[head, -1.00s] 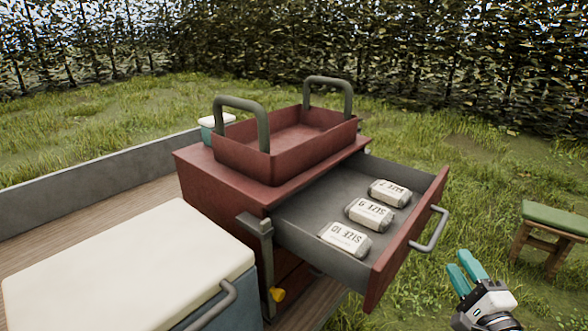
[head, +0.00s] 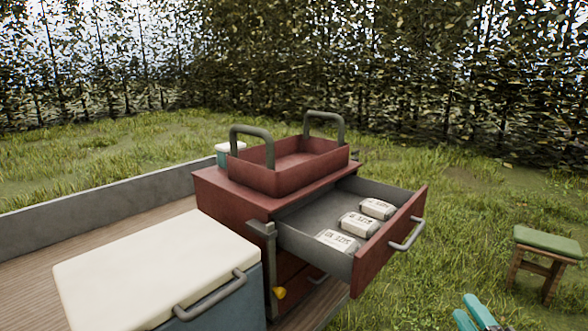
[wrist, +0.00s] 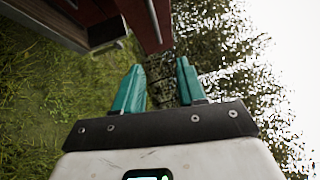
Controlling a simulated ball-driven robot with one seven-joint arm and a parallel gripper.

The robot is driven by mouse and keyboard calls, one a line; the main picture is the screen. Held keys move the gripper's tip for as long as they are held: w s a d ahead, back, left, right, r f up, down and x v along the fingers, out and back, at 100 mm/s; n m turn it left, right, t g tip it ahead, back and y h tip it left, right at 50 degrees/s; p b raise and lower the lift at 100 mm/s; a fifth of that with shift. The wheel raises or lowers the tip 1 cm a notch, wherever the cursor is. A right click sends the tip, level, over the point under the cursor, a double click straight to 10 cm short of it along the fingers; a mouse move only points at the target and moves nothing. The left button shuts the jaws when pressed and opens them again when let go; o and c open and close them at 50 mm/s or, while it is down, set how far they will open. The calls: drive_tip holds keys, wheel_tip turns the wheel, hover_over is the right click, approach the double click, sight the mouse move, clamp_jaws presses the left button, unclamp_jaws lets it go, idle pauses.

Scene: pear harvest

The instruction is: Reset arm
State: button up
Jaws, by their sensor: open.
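My gripper (head: 475,315) shows at the bottom right of the head view, with only its teal fingers in frame. In the wrist view my gripper (wrist: 160,88) has its two teal fingers apart with nothing between them. It is to the right of and in front of the open drawer (head: 385,246) of the red cabinet (head: 232,200), apart from the drawer handle (head: 408,234). Three white packets lie in a row in the drawer: a near one (head: 338,241), a middle one (head: 359,224) and a far one (head: 377,208).
A red tray (head: 252,177) with two grey handles stands on the cabinet. A white-lidded cooler (head: 150,262) stands at the front left on the wooden bed. A green-topped stool (head: 549,243) stands on the grass at right. A hedge (head: 400,85) runs behind.

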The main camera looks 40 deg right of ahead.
drive_tip(key=w+a+f+n+g+y, duration=0.2)
drive_tip(key=w+a+f+n+y, duration=0.35)
drive_tip(key=a+f+n, duration=0.2)
drive_tip(key=w+a+f+n+g+y, duration=0.1)
drive_tip(key=w+a+f+n+y, duration=0.5)
drive_tip(key=a, duration=0.3)
drive_tip(key=s+a+f+n+g, duration=0.7)
drive_tip(key=s+a+n+g, duration=0.3)
drive_tip(key=a+n, duration=0.2)
drive_tip(key=shift+s+f+n+g+y, duration=0.25)
drive_tip(key=shift+n+g+y, duration=0.15)
drive_tip(key=shift+n, duration=0.35)
drive_tip(key=shift+w, duration=0.1)
